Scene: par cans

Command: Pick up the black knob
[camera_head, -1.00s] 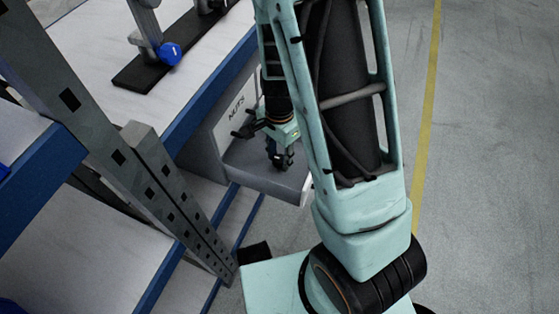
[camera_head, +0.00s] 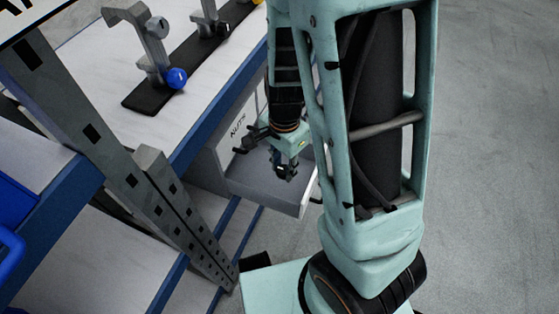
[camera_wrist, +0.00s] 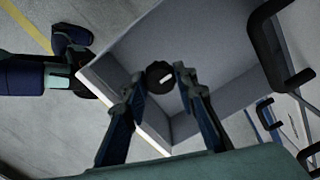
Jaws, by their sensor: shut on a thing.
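The black knob (camera_wrist: 160,77) is round and dark with a small light mark. In the wrist view it sits between the two fingertips of my gripper (camera_wrist: 160,82), which are shut on it. In the head view my gripper (camera_head: 285,170) points down over an open grey drawer (camera_head: 262,193) labelled NUTS. The drawer also shows in the wrist view (camera_wrist: 210,48), with its walls around and beyond the knob. In the head view the knob is too small and dark to tell from the fingers.
Above the drawer is a workbench (camera_head: 85,62) with a blue edge and metal clamps on a black strip (camera_head: 190,70); one clamp has a blue knob (camera_head: 176,78). A perforated metal post (camera_head: 120,165) stands at left. Grey floor (camera_head: 490,150) is open at right.

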